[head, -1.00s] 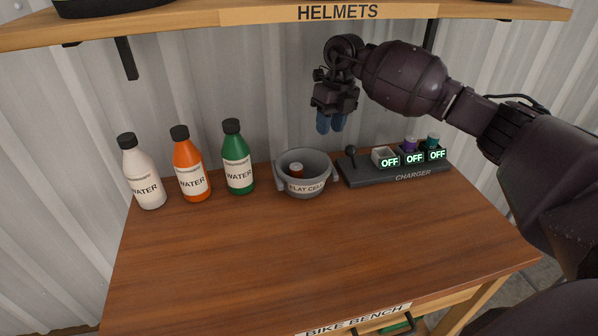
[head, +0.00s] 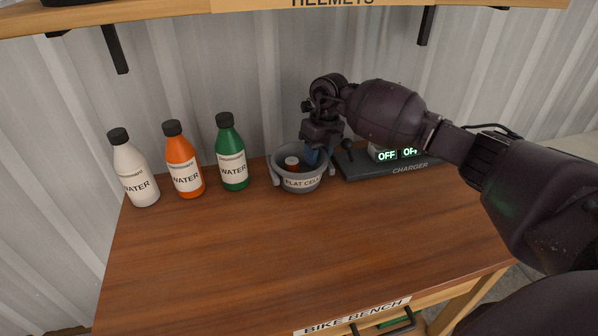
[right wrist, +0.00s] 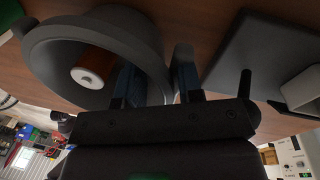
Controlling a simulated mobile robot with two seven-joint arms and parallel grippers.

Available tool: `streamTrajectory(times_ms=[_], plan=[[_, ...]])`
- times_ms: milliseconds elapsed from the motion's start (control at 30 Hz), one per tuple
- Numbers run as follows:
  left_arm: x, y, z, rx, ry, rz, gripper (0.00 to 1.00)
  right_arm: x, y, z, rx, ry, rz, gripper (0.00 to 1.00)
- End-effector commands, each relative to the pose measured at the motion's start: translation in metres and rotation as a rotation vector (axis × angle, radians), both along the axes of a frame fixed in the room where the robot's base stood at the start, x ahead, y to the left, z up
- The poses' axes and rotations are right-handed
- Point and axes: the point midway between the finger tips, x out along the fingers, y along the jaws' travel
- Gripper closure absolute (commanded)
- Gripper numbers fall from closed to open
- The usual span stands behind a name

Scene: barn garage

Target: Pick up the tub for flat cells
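The grey tub for flat cells (head: 301,184), a round bowl with side handles and a "FLAT CELL" label, stands upright on the bench. An orange-brown cell with a pale end (right wrist: 93,72) lies inside it; the cell also shows in the head view (head: 291,162). My right gripper (head: 317,157) is down at the tub's right rim. In the right wrist view, its two blue fingers (right wrist: 157,75) are apart, one inside the tub and one outside, with the tub wall between them. Contact with the wall is not clear. My left gripper is not in view.
The dark charger (head: 385,169) with "OFF" displays and a lever stands close right of the tub, partly behind my right arm. White (head: 134,170), orange (head: 183,162) and green (head: 231,154) water bottles stand left. The bench front (head: 250,260) is clear. A shelf (head: 200,22) hangs above.

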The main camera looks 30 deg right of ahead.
Motion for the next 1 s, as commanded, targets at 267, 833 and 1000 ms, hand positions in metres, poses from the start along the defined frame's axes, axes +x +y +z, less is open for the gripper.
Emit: streamTrajectory(times_ms=[267, 833, 1000], plan=[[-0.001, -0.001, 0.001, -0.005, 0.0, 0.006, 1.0, 0.0, 0.0, 0.001, 0.0, -0.001, 0.0, 0.87], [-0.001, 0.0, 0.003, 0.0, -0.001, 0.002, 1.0, 0.001, 0.0, 0.012, 0.0, -0.004, 0.0, 1.0], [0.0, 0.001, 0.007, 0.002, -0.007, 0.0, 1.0, 0.001, 0.0, 0.042, 0.0, -0.008, 0.0, 1.0]])
